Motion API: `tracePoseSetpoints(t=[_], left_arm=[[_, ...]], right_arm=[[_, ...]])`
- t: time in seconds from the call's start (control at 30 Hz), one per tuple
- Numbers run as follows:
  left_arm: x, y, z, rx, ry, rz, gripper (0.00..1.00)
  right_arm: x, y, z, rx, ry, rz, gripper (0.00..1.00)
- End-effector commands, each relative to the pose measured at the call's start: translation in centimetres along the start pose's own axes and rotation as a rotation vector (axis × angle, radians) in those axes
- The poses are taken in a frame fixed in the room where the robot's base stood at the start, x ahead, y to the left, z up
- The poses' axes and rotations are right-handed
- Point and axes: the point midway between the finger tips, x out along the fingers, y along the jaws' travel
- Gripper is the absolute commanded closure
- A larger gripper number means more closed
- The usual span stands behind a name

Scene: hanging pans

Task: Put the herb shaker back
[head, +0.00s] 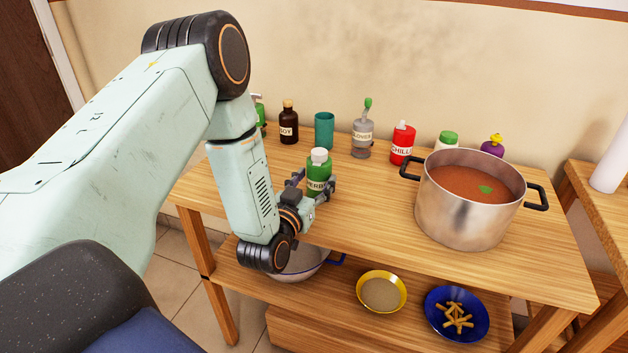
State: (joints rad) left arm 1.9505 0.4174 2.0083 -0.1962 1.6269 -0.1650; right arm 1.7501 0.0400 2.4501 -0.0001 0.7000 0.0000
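The herb shaker (319,172) is a green bottle with a white cap and a label reading "HERB", its end hidden. It stands upright over the front left part of the wooden table top. My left gripper (312,187) has its fingers on both sides of the shaker and looks shut on it. The fingers cover its lower part, so I cannot tell whether its base touches the table. My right gripper is not in view.
Along the back stand a soy bottle (288,124), teal cup (324,131), cloves jar (362,134), red chilli bottle (402,145), green-capped jar (447,140) and purple jar (493,146). A soup pot (462,212) fills the right. Bowls sit on the lower shelf (340,300). The table's middle is clear.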

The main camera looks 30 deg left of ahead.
Motion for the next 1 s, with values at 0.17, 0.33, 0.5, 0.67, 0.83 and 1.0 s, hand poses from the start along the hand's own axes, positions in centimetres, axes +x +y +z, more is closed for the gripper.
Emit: tracePoseSetpoints(t=[0.17,0.33,0.5,0.67,0.83,1.0], left_arm=[[0.0,0.0,0.0,0.0,0.0,0.0,0.24],[0.0,0.0,-0.1,0.0,0.0,0.0,0.24],[0.0,0.0,0.0,0.0,0.001,0.0,0.24],[-1.6,0.0,0.1,-0.002,-0.005,0.0,0.24],[-4.7,0.1,-0.1,-0.001,-0.005,-0.001,0.24],[-6.9,0.1,-0.1,0.0,-0.003,0.0,0.24]], right_arm=[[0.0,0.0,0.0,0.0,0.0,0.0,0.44],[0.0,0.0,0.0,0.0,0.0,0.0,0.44],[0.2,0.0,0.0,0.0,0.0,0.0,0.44],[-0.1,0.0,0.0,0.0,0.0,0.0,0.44],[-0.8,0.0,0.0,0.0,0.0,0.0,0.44],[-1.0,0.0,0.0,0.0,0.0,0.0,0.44]])
